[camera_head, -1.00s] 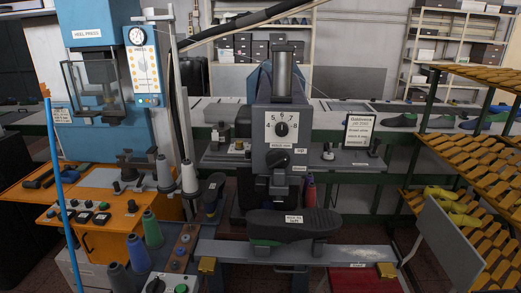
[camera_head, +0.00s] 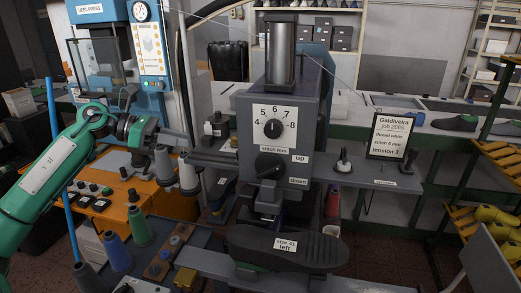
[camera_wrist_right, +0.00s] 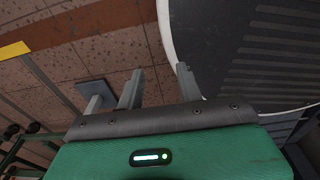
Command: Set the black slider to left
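The grey stitching machine (camera_head: 300,105) stands in the middle of the head view, with a numbered dial (camera_head: 272,128) and a black up/down knob (camera_head: 270,166). A small black knob (camera_head: 343,164) stands on its right-hand shelf, near a small label; I cannot tell for sure that this is the black slider. My left gripper (camera_head: 180,136) reaches in from the left, beside the machine's left-hand shelf and above the thread cones. Its fingers are small, and their gap is unclear. My right gripper (camera_wrist_right: 158,85) shows only in the wrist view, fingers apart and empty, above the tiled floor.
A dark shoe last (camera_head: 320,250) labelled size 41 left lies in front of the machine. A job card (camera_head: 394,135) stands on the right-hand shelf. A blue pole (camera_head: 66,190) rises at left.

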